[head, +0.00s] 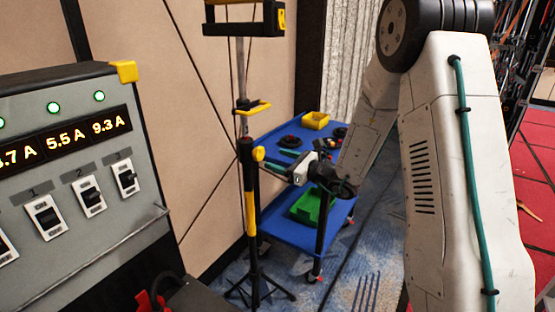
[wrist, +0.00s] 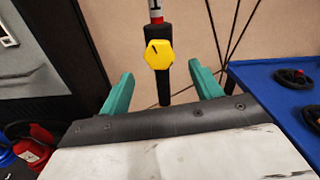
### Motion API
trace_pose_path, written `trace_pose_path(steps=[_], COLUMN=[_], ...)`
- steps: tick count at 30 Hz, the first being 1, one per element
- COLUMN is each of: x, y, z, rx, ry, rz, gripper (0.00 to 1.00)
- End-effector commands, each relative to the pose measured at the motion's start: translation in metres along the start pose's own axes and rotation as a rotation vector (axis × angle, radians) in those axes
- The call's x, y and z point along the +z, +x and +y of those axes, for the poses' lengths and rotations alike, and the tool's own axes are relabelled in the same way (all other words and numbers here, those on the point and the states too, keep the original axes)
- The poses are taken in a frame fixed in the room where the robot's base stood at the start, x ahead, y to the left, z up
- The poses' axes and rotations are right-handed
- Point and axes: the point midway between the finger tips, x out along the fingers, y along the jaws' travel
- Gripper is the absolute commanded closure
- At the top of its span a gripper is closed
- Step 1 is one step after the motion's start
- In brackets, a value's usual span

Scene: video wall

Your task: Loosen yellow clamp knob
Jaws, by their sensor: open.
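The yellow clamp knob (head: 259,154) sits on a black collar of an upright stand (head: 250,205) in the head view. In the wrist view the knob (wrist: 158,54) is a yellow hexagon with a short dark mark, on the black clamp body (wrist: 165,88). My gripper (head: 275,166) is just right of the stand in the head view. In the wrist view its two teal fingers (wrist: 160,85) are spread wide and empty. The knob appears between and beyond them, slightly above the fingertips in the picture, and no contact shows.
A blue cart (head: 278,222) with a yellow bin (head: 315,120), a green bin (head: 307,207) and dark round items stands behind my gripper. A power panel (head: 70,170) with switches is at left. A tripod base (head: 258,290) spreads on the floor. A beige wall panel (head: 185,110) stands behind.

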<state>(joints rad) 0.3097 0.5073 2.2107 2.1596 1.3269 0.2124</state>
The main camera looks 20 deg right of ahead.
Motion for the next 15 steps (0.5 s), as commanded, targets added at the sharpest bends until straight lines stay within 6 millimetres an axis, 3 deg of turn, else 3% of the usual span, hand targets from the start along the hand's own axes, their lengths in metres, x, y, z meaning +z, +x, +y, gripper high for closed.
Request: trace_pose_path(steps=[1,5,15], x=[-0.004,-0.002,-0.003], y=[-0.005,0.003,0.053], z=[0.0,0.001,0.0], rx=[-0.003,0.002,0.001], ry=[0.002,0.0,0.001], rz=[0.002,0.0,0.001], gripper=[0.36,0.36,0.36])
